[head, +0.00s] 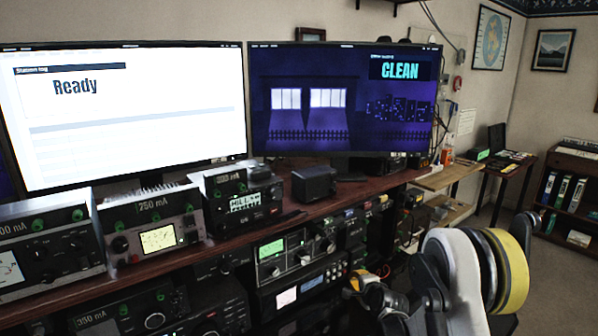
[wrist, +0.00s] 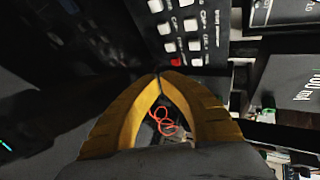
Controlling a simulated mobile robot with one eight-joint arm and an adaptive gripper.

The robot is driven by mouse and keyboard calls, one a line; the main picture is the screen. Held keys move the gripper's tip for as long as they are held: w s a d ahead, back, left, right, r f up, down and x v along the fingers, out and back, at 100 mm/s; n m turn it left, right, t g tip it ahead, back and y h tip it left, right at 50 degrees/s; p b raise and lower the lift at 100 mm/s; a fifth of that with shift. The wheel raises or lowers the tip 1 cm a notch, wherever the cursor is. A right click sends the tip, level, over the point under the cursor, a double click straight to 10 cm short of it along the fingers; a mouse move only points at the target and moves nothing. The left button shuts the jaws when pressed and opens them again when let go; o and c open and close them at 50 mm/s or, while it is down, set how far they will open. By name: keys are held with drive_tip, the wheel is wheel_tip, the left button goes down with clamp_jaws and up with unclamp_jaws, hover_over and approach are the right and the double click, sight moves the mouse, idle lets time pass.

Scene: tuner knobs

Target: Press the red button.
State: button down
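The red button (wrist: 176,62) shows in the wrist view as a small red square on a dark panel, below rows of white buttons. My gripper (wrist: 159,75) has yellow fingers that meet at the tips, with nothing visible between the tips. The tips appear just below and left of the red button in that view; whether they touch the panel I cannot tell. In the head view my gripper (head: 362,281) is small and partly hidden by my arm, in front of the lower equipment rack. I cannot make out the red button in the head view.
White buttons (wrist: 193,28) sit close above the red one. An orange cable (wrist: 163,121) shows beyond the fingers. In the head view, radio units (head: 157,230) line the wooden desk (head: 290,218) under two monitors (head: 345,100). A bookshelf (head: 570,185) stands at the right.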

drive_tip(key=shift+s+d, duration=0.8)
drive_tip(key=shift+s, duration=0.3)
drive_tip(key=shift+s+d, duration=0.8)
drive_tip(key=shift+s, duration=0.3)
